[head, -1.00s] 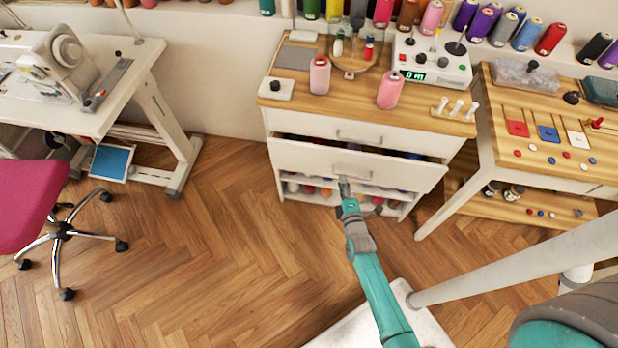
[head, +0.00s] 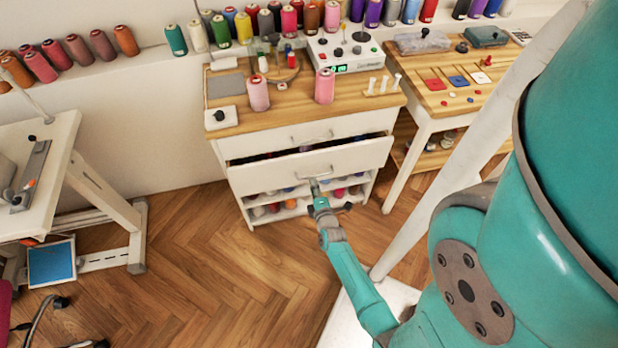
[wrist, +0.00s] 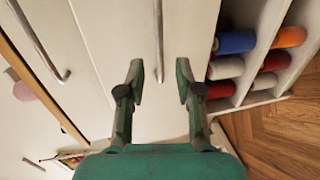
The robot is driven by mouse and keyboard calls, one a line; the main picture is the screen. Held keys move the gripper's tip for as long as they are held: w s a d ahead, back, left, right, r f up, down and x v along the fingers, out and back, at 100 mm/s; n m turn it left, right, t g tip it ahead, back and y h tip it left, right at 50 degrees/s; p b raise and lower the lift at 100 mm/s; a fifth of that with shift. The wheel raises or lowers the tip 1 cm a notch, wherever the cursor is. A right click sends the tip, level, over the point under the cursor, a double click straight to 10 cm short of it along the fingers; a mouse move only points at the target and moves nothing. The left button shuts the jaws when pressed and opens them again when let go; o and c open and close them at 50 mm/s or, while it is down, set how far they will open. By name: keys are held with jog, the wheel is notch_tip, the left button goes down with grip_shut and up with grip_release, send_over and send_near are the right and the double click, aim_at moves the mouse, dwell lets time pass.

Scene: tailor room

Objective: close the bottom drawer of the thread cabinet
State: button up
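The thread cabinet (head: 290,108) stands against the wall, with a wooden top and white drawers. Its bottom drawer (head: 260,176) is pulled out; a dark gap with some spools shows behind its front. The drawer's bar handle (wrist: 158,45) shows in the wrist view between my fingers. My gripper (head: 314,188) is at this handle, in front of the drawer. In the wrist view my gripper (wrist: 160,80) is open, with its fingers apart on either side of the handle's line. I cannot tell whether it touches the drawer.
Open shelves of spools (head: 300,199) lie under the drawer. A wooden side table (head: 440,105) stands right of the cabinet, a white sewing table (head: 60,140) left. The wooden floor (head: 220,270) in front is clear.

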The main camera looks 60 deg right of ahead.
aim_at(311, 177)
jog(key=shift+x, duration=2.95)
grip_shut()
jog(key=shift+d, duration=0.1)
